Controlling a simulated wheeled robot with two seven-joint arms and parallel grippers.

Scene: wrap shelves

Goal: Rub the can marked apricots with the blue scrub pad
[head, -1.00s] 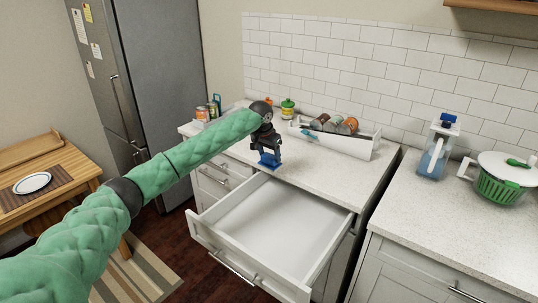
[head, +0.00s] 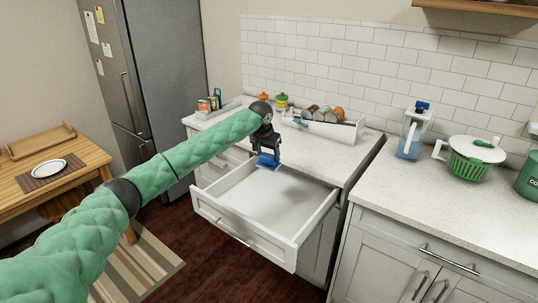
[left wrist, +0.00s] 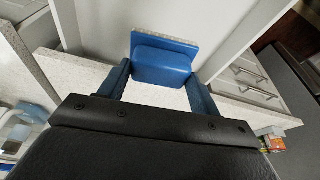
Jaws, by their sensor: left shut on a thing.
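My left gripper (head: 266,153) is shut on the blue scrub pad (head: 268,161), which hangs below it in front of the counter edge, above the open drawer. In the left wrist view the pad (left wrist: 163,64) sits between the two blue fingers, with a pale, speckled layer on its far side. Several cans lie on their sides in a white bin (head: 340,133) at the back of the counter. More cans (head: 204,105) stand on a tray at the counter's left end. The labels are too small to read, so I cannot tell which is marked apricots. My right gripper is out of view.
The open, empty drawer (head: 240,235) juts out below the gripper. Right of a gap between the counters are a blue-topped pitcher (head: 411,132) and a green colander (head: 470,162). Two small lidded jars (head: 281,101) stand at the back wall. The front counter strip is mostly clear.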

